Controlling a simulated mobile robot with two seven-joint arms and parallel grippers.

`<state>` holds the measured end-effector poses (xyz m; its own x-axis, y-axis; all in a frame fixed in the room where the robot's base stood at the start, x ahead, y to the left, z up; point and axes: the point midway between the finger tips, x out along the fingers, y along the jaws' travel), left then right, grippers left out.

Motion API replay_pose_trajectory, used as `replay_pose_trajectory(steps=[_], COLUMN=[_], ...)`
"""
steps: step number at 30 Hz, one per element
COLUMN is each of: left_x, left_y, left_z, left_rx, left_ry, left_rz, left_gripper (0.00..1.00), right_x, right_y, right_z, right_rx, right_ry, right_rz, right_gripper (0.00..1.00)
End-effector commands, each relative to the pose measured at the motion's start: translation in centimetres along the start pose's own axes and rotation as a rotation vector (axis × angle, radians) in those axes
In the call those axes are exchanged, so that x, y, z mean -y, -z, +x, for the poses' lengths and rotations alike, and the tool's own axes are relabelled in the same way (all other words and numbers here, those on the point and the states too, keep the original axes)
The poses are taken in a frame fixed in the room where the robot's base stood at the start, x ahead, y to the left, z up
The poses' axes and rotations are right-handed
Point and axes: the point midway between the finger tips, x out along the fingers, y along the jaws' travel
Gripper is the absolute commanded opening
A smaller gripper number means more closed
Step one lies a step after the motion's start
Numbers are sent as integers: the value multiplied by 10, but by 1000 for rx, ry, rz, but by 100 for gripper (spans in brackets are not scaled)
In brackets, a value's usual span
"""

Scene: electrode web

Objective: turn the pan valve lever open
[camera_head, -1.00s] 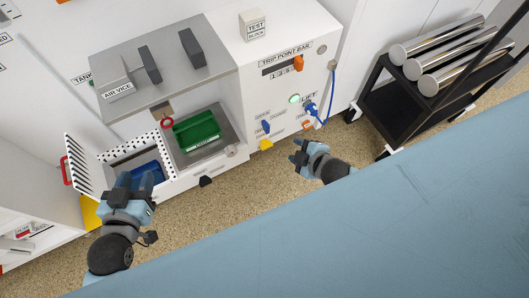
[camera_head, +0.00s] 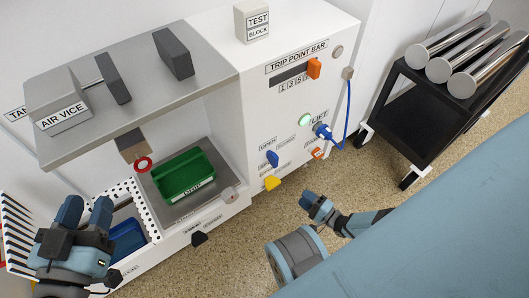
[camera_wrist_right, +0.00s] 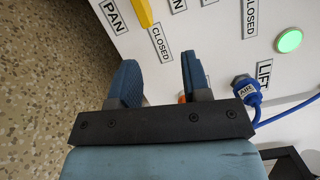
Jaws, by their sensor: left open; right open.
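A yellow lever (camera_head: 272,182) sits low on the front of the white cabinet, below a blue lever (camera_head: 272,158). In the right wrist view the yellow lever (camera_wrist_right: 144,12) is cut off by the top edge, between a PAN label (camera_wrist_right: 113,17) and a CLOSED label (camera_wrist_right: 160,43). My right gripper (camera_head: 314,203) is open and empty, to the right of the yellow lever and apart from it. Its spread fingers show in the wrist view (camera_wrist_right: 160,80), below the lever. My left gripper (camera_head: 87,217) is open over the perforated bin at the left.
An orange lever (camera_head: 317,152), a green button (camera_head: 305,120) and a blue air plug with hose (camera_head: 323,131) are on the panel near my right gripper. A green tray (camera_head: 183,175) sits left of the panel. A black cart (camera_head: 410,125) with metal rolls stands right. The floor between is clear.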

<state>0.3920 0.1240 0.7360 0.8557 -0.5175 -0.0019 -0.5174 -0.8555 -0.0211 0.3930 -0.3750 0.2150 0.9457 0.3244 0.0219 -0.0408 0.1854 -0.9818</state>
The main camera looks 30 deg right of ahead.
Motion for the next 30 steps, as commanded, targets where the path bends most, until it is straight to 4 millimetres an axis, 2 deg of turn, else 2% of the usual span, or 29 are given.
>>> replay_pose_trajectory(steps=[1, 3, 8, 11, 24, 30], left_x=[-1, -2, -2, -1, 7, 9], left_y=[-5, -5, -4, -4, -4, -1], left_z=[0, -1, -1, 0, 3, 4], left_rx=[-6, -10, -16, -23, -75, -96], left_ry=[-4, -6, -8, -7, 0, 3], left_rz=[1, 2, 9, 21, 118, 146], left_gripper=[43, 43, 43, 43, 43, 43], right_x=[-12, -18, -22, -22, -28, -28], right_y=[3, 3, 1, -1, -13, -16], right_z=[-3, -7, -2, 12, 101, 121], right_rx=[49, 102, 142, 141, 138, 139], right_ry=[-15, -28, -35, -34, -34, -36], right_rz=[-73, -142, -194, -192, -188, -189], right_gripper=[44, 44, 44, 44, 44, 44])
